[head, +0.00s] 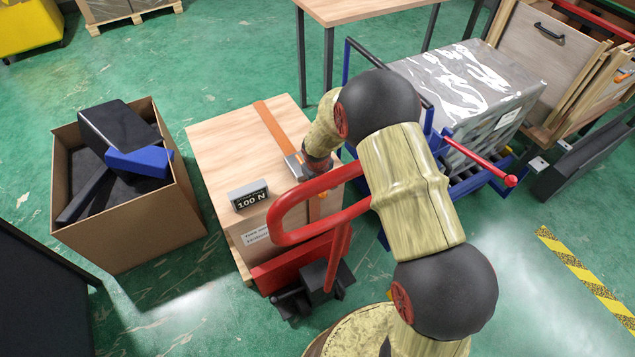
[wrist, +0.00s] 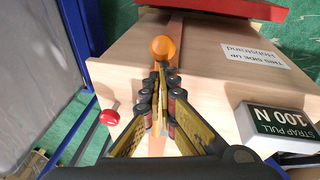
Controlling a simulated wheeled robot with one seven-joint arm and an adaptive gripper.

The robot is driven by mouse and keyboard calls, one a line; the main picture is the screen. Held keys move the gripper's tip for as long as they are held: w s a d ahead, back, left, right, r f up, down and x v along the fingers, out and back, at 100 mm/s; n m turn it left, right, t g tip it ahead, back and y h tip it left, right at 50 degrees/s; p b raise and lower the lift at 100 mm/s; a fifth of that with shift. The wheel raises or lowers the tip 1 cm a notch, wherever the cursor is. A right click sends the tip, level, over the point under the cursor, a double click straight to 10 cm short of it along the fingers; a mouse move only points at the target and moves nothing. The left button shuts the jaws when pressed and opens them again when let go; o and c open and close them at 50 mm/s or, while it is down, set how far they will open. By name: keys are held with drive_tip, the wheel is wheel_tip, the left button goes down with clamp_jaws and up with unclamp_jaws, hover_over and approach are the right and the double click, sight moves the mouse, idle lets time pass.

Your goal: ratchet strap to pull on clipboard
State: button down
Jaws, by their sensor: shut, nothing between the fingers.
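An orange ratchet strap (head: 270,125) runs over the top of a pale wooden crate (head: 225,135) and down its near side. Its grey metal ratchet (head: 296,167) sits near the crate's front edge. My gripper (wrist: 160,72) is shut and empty, pointing down the line of the strap. An orange round knob (wrist: 164,48) shows just beyond the fingertips; I cannot tell whether they touch it. In the head view my wrist (head: 318,160) is beside the ratchet and the fingers are mostly hidden. A small display (head: 248,195) reads 100 N; the wrist view shows its "STRAP PULL" label. I cannot clearly identify a clipboard.
A red pallet-truck handle (head: 290,215) rises in front of the crate, close to my arm. An open cardboard box (head: 180,205) with black and blue items stands left. A blue cart (head: 485,180) with a grey wrapped load and a red-knobbed lever (head: 510,180) stands right.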

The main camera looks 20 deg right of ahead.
drive_tip(key=shift+s+d+f, duration=0.1)
drive_tip(key=shift+s+f, duration=0.25)
drive_tip(key=shift+s, duration=0.2)
drive_tip(key=shift+r+p, duration=0.35)
drive_tip(key=shift+r, duration=0.05)
drive_tip(key=s+r+p, duration=0.4)
drive_tip(key=s+r, duration=0.2)
drive_tip(key=r, duration=0.4)
drive_tip(key=shift+s+a+r+p, duration=0.15)
drive_tip(key=shift+a+r+p, duration=0.2)
drive_tip(key=shift+a, duration=0.1)
drive_tip(key=shift+a, duration=0.1)
